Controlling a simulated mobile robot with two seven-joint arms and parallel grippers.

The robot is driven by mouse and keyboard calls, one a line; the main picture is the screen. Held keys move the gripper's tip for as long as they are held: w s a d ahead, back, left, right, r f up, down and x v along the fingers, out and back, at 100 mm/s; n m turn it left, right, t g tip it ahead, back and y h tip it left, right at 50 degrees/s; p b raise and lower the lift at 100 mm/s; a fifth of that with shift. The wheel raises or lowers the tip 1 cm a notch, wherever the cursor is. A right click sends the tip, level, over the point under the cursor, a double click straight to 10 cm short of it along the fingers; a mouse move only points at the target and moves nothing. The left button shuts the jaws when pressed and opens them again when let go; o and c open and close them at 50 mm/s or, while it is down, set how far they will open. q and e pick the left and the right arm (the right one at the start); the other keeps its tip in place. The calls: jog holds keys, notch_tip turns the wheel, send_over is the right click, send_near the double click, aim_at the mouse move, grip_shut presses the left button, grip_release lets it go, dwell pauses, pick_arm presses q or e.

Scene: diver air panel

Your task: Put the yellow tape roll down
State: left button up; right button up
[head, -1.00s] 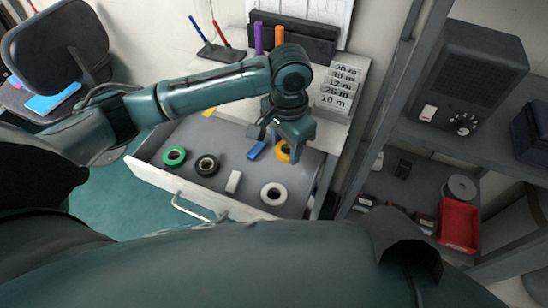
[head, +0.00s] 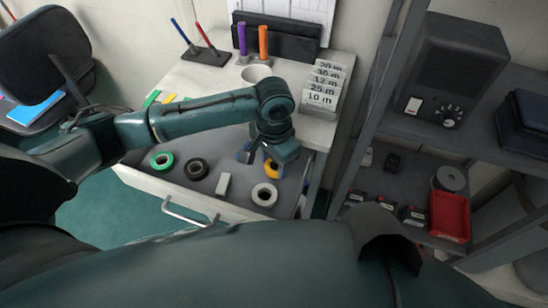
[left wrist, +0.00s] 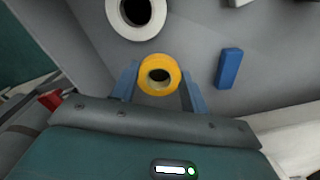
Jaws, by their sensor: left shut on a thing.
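The yellow tape roll (head: 271,171) is inside the open drawer (head: 140,181), in its right part. My left gripper (head: 264,161) reaches down over it and is shut on it. In the left wrist view the yellow roll (left wrist: 158,91) sits between the two blue fingers, its hole facing the camera. I cannot tell whether the roll touches the drawer floor. My right gripper is not in view.
The drawer also holds a green roll (head: 162,168), a black roll (head: 188,169), a white roll (head: 256,194), a white block (head: 223,184) and a blue block (left wrist: 230,68). A shelf with a red bin (head: 450,215) stands on the right.

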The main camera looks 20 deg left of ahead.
pick_arm(q)
jog(key=shift+f, duration=0.2)
jog(key=o, duration=1)
jog(key=shift+r, duration=0.25)
notch_tip(320, 180, up, 13)
jog(key=shift+f+p, duration=0.15)
jog(key=shift+p, duration=0.3)
